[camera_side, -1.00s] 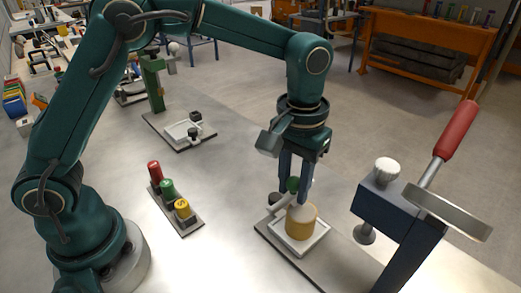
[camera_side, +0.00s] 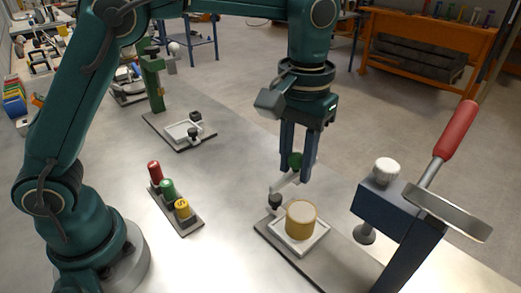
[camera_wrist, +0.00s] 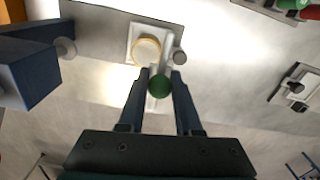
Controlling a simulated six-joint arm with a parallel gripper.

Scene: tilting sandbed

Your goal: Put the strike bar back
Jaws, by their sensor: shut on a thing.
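My gripper (camera_side: 298,176) is shut on the green knob (camera_side: 295,160) of the strike bar (camera_side: 284,186), a pale grey bar hanging below the fingers. The bar is raised, beside and above the tan cylindrical pot (camera_side: 301,221). The pot stands in a white square tray (camera_side: 310,245) on a dark base plate, and its top looks flat. In the wrist view the green knob (camera_wrist: 159,86) sits between the fingertips (camera_wrist: 159,76), with the pot (camera_wrist: 147,50) just beyond. The bar's lower end nearly overlaps a dark knob (camera_side: 275,201) at the tray corner, so the gap cannot be told.
A blue press (camera_side: 400,220) with a red-handled lever (camera_side: 456,130) stands close on the right. A rack with red, green and yellow pieces (camera_side: 175,205) lies left. A green stand (camera_side: 154,80) and another white tray (camera_side: 183,132) are farther back. The bench between is clear.

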